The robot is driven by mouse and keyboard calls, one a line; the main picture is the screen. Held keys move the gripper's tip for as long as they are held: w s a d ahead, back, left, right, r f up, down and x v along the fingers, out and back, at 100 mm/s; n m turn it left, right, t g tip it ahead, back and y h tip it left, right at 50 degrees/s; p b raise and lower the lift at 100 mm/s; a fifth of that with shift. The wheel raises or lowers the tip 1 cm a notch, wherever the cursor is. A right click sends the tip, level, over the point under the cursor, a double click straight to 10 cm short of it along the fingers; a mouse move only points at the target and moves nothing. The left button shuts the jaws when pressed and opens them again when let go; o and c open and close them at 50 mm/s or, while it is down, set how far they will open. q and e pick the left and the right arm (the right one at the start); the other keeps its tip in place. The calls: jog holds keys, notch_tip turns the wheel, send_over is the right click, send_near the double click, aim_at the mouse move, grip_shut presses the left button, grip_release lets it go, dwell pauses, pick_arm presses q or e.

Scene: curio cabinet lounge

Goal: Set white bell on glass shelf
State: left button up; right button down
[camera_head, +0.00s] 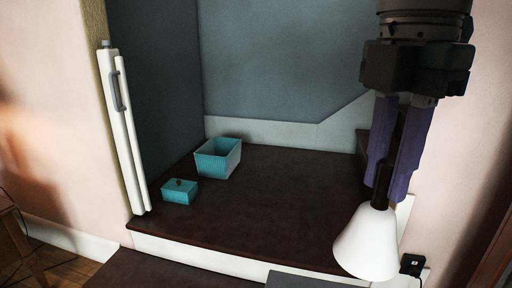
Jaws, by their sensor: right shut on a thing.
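The white bell (367,243) hangs upright at the lower right, its dark handle (380,187) between the purple fingers of my right gripper (386,185). My right gripper is shut on the handle, with the arm coming down from the top right. The bell overlaps the front right edge of a dark brown shelf board (278,215). I cannot tell whether the bell touches anything below. No clearly glass shelf shows; the board looks opaque. My left gripper is not in view.
The white cabinet door (126,130) with a grey handle stands open at the left. The board's middle is clear. A black socket piece (412,265) is at the lower right.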

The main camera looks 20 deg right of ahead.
jog(key=shift+r, duration=0.1)
notch_tip(320, 180, up, 12)
jog(key=a+m+p, duration=0.3)
jog(key=m+p, duration=0.6)
notch_tip(320, 180, up, 10)
jog(key=m+p, duration=0.8)
jog(key=m, duration=0.2)
send_over(357, 235)
jog(key=s+a, duration=0.1)
jog(key=a, duration=0.1)
jog(key=s+r+p, duration=0.3)
jog(key=r+p, duration=1.4)
jog(key=p, duration=0.1)
jog(key=s+r+p, duration=0.3)
jog(key=r+p, duration=1.5)
jog(key=p, duration=0.1)
jog(key=shift+r+m, duration=0.15)
jog(key=shift+m, duration=0.15)
jog(key=shift+s, duration=0.1)
